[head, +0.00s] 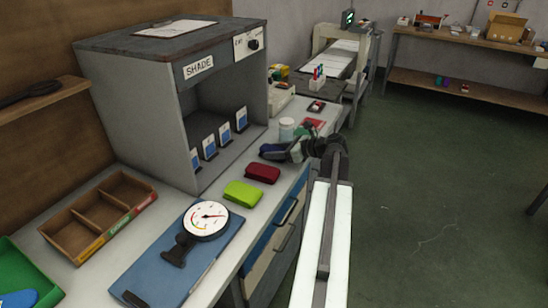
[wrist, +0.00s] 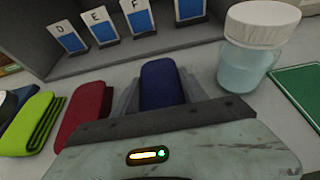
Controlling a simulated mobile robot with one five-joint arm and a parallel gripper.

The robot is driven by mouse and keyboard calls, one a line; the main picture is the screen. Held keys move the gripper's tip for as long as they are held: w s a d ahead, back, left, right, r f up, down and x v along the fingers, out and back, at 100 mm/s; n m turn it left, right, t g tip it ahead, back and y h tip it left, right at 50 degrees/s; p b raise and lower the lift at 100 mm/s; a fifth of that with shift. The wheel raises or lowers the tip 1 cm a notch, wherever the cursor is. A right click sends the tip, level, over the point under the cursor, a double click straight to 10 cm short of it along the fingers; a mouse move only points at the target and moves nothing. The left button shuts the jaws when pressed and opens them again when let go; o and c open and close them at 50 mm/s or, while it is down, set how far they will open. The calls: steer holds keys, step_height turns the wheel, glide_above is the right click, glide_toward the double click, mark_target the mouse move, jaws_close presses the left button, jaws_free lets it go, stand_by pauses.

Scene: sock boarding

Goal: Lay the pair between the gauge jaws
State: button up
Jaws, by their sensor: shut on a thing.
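A dark blue folded pair (wrist: 162,84) sits between the two grey fingers of my gripper (wrist: 160,95), which is shut on it. In the head view my gripper (head: 276,151) is over the bench beyond the red pair; I cannot tell whether the blue pair touches the bench. The dial gauge (head: 205,219) with its dark jaw part (head: 178,251) lies on a blue board (head: 150,272) at the near end, well away from my gripper. The gap of its jaws is not clear.
A dark red pair (head: 262,173) and a lime green pair (head: 242,194) lie between my gripper and the gauge. A lidded jar (wrist: 250,50) stands close right of my gripper. The grey shade box (head: 140,100) rises behind. An empty wooden tray (head: 100,213) is left of the gauge.

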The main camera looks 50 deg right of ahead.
steer(key=shift+w+a, duration=0.1)
steer(key=shift+f, duration=0.25)
steer(key=o, duration=1.4)
steer(key=shift+c, duration=0.2)
steer(key=shift+r, duration=0.1)
steer(key=shift+r, duration=0.1)
steer(key=shift+s+r+p, duration=0.25)
steer(key=shift+s+p, duration=0.05)
steer(key=shift+p, duration=0.15)
steer(key=p+v, duration=0.4)
steer(key=v, duration=0.6)
steer(key=shift+s+r, duration=0.2)
steer(key=shift+s, duration=0.1)
steer(key=shift+s+d, duration=0.3)
steer(key=shift+s, duration=0.1)
